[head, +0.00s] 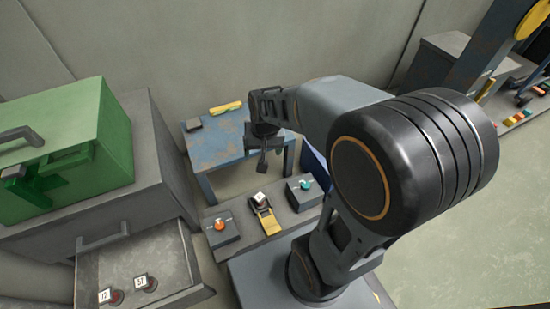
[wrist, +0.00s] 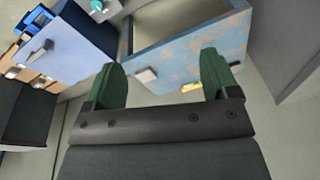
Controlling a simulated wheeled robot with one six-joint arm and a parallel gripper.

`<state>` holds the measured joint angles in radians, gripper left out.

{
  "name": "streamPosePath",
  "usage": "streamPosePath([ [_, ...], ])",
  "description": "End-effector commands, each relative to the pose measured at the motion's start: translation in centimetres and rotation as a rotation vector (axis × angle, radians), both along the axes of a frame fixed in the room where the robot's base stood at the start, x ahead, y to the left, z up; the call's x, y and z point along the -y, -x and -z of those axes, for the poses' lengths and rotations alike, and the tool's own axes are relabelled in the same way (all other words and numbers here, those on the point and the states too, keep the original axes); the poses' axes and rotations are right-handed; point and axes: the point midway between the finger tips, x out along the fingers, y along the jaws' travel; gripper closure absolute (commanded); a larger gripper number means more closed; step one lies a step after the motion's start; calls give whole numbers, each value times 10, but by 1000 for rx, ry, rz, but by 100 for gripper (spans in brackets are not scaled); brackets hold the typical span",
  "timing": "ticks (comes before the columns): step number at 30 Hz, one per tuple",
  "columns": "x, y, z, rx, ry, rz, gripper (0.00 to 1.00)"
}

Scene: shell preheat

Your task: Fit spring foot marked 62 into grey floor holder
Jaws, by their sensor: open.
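No part in view can be read as marked 62. Two dark red parts with white tags stand in the open drawer; one tag (head: 140,281) seems to read 37, the other (head: 104,296) is unclear. A low grey slab (head: 246,248) on the floor bears a grey block with an orange knob (head: 219,225), a yellow piece (head: 269,221) with a small white tag, and a grey block with a teal knob (head: 305,184). I cannot tell which is the grey floor holder.
The blue table (head: 215,150) carries a yellow item (head: 225,107) and a small dark block (head: 193,124). A green box (head: 75,150) sits on a grey cabinet at left, above the pulled-out drawer (head: 170,262). The floor at right is clear.

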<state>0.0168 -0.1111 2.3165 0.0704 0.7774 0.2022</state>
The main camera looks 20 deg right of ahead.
Motion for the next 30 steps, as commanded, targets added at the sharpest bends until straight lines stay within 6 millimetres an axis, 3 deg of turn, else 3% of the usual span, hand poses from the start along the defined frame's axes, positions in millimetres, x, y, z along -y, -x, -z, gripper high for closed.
streamPosePath([
  [3,0,33,-23,41,37,-105,19],
  [10,2,69,-38,74,84,-224,19],
  [25,4,77,-42,80,96,-250,19],
  [30,4,76,-58,84,102,-259,19],
])
